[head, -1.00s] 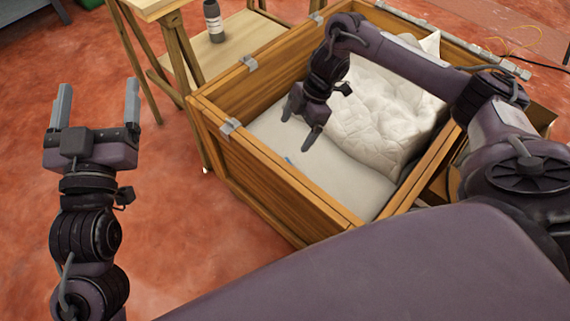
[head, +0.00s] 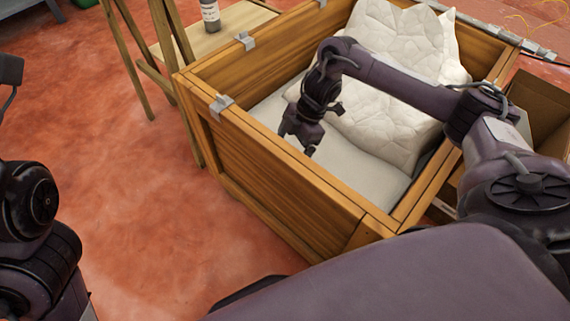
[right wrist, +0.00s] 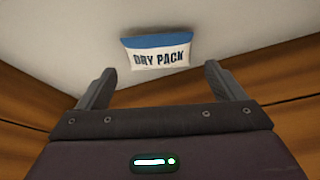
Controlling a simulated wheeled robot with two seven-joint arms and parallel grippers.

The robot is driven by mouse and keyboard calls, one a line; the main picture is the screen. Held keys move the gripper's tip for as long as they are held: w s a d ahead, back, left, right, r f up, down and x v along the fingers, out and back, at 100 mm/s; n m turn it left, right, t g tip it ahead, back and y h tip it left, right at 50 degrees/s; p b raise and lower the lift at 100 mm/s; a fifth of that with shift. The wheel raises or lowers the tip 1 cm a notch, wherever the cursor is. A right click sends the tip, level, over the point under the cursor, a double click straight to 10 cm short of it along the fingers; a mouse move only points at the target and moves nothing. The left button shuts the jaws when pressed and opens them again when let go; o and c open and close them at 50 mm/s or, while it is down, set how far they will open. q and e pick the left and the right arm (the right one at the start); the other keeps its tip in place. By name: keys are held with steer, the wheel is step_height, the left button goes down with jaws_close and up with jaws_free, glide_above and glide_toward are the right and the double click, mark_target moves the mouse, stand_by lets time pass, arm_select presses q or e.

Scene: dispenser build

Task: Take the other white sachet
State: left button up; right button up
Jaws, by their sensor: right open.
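In the right wrist view, a small white sachet (right wrist: 157,58) with a blue top band and "DRY PACK" lettering lies on a pale surface. My right gripper (right wrist: 158,72) is open, with the sachet beyond its fingertips and between them in the picture. No contact shows. In the head view, my right gripper (head: 299,143) reaches down inside the wooden crate (head: 270,185), above the pale crate floor. The sachet cannot be made out there. My left arm (head: 30,205) is at the left edge, its fingers out of frame.
A large white quilted cushion (head: 385,85) fills the back right of the crate, close to my right arm. Metal clips (head: 221,107) sit on the crate rim. A cardboard box (head: 535,105) is at the right.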

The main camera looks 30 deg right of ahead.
steer(key=b+x, duration=0.2)
steer(key=x, duration=0.1)
steer(key=shift+w+f, duration=0.1)
steer(key=shift+f, duration=0.25)
steer(key=shift+c, duration=0.4)
steer(key=c, duration=1)
